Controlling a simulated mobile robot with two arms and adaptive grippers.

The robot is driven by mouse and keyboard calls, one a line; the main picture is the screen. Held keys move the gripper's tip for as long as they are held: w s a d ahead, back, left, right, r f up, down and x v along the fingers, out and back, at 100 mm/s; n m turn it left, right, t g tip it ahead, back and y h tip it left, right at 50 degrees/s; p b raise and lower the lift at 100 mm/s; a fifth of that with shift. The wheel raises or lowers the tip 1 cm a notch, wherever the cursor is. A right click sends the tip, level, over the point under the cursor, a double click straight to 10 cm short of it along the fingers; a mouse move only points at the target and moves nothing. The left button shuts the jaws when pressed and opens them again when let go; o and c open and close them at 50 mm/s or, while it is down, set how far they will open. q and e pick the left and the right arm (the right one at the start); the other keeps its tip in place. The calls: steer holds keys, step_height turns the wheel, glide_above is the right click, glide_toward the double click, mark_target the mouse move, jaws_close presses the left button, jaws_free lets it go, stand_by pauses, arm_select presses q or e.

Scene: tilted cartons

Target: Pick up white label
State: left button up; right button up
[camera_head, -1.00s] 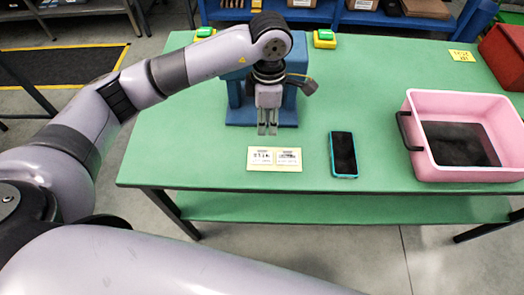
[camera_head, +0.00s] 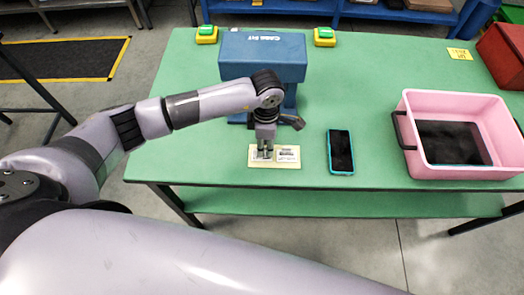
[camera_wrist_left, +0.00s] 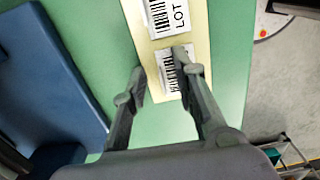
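Two white labels with black print lie side by side on a cream backing card (camera_head: 274,166) near the table's front edge. My left gripper (camera_head: 264,156) points down over the left label, hiding part of it; the right label (camera_head: 288,154) is clear of it. In the wrist view the near label (camera_wrist_left: 171,82) lies between and just beyond the fingertips of the left gripper (camera_wrist_left: 160,68), partly covered by one finger. The fingers are apart with nothing held. The far label (camera_wrist_left: 168,15) shows a barcode and "LOT". Whether the fingertips touch the card is unclear. My right gripper is not in view.
A phone (camera_head: 341,152) lies right of the card. A pink bin (camera_head: 460,173) stands at the right. A blue stand (camera_head: 262,58) rises behind the gripper. Two green-and-yellow buttons (camera_head: 207,34) (camera_head: 325,37) sit at the back. The green table is clear at left.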

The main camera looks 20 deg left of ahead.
arm_select(q)
steer(key=shift+c, duration=0.5)
jaws_close()
steer(key=shift+r, duration=0.1)
